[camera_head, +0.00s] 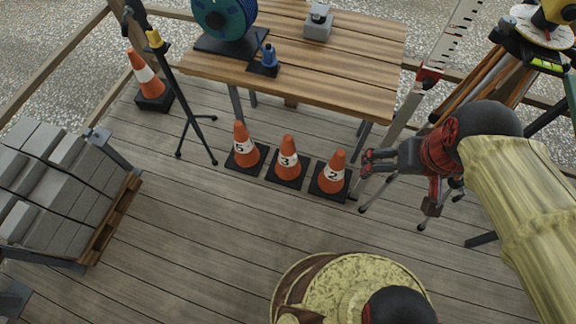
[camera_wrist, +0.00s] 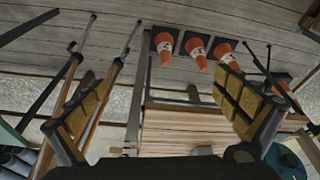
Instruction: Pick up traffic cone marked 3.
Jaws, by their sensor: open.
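The traffic cone marked 3 (camera_head: 288,160) is orange with a white band and a black square base. It stands upright on the plank floor in the middle of a row. The cone marked 5 (camera_head: 243,146) is left of it and the cone marked 2 (camera_head: 332,175) right of it. In the wrist view the middle cone (camera_wrist: 196,50) appears upside down at the top. My gripper (camera_head: 367,164) is open and empty, just right of the cone marked 2 and apart from the cone marked 3. Its spread fingers (camera_wrist: 158,90) frame the wrist view.
A wooden table (camera_head: 350,45) stands behind the row, carrying a reel (camera_head: 222,18). A black tripod stand (camera_head: 168,75) and another cone (camera_head: 146,75) are left. Stacked blocks (camera_head: 55,185) lie on a pallet. The floor before the row is clear.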

